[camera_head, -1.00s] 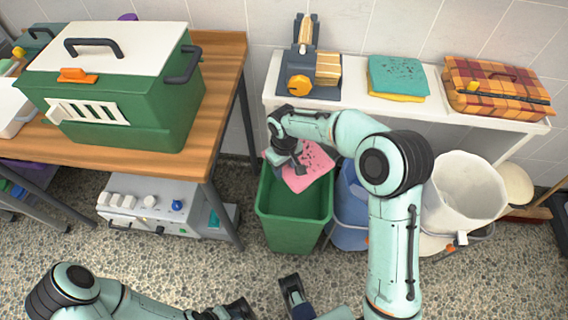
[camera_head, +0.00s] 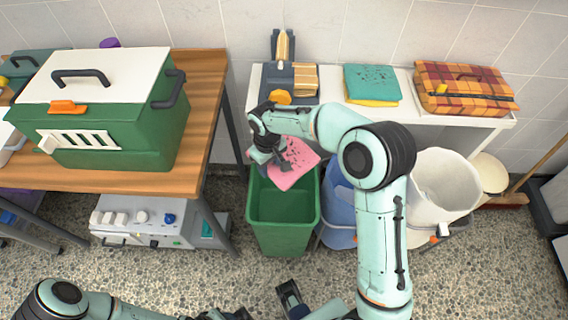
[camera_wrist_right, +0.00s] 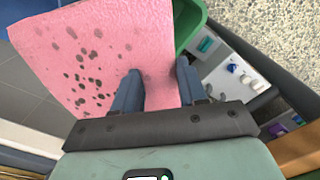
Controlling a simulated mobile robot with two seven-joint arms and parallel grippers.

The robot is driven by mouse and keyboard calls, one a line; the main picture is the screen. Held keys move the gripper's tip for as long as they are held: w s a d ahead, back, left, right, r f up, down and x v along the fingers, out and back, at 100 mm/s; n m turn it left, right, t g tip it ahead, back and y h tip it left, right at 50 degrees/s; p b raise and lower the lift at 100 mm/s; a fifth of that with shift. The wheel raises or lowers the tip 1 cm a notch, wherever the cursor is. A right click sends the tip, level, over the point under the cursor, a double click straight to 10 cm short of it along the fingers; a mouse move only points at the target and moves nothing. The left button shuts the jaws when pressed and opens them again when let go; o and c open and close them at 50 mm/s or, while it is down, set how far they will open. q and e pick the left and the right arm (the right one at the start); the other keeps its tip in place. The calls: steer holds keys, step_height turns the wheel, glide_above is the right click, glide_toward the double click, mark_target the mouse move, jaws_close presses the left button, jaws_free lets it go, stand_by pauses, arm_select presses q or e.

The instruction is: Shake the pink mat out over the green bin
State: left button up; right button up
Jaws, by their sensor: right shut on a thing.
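The pink mat (camera_head: 290,163), specked with dark bits, hangs tilted above the back part of the green bin (camera_head: 283,236). My right gripper (camera_head: 272,162) is shut on the mat near its edge. In the right wrist view the mat (camera_wrist_right: 95,55) spreads out from between the fingers (camera_wrist_right: 158,90), with many dark specks on its face. Part of the green bin (camera_wrist_right: 187,22) shows behind it there. The bin stands on the floor, open at the top.
A wooden table (camera_head: 205,95) with a green carrier (camera_head: 125,130) stands left of the bin. A white shelf (camera_head: 415,112) behind carries a folded teal towel (camera_head: 371,82) and a plaid case (camera_head: 466,90). A blue bin (camera_head: 338,205) and a white bucket (camera_head: 440,190) stand close on the right.

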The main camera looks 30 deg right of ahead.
step_height(320, 180, down, 7)
steer(key=b, duration=0.4)
step_height(320, 180, up, 8)
steer(key=p, duration=0.6)
steer(key=shift+f, duration=0.1)
step_height(320, 180, down, 7)
steer(key=b, duration=0.5)
step_height(320, 180, up, 7)
steer(key=p, duration=0.6)
step_height(320, 180, down, 7)
steer(key=b, duration=0.5)
step_height(320, 180, up, 7)
steer(key=p, duration=0.5)
steer(key=shift+p, duration=0.3)
step_height(320, 180, down, 7)
steer(key=b, duration=0.4)
steer(key=shift+s+f+b, duration=0.1)
steer(key=shift+b, duration=0.25)
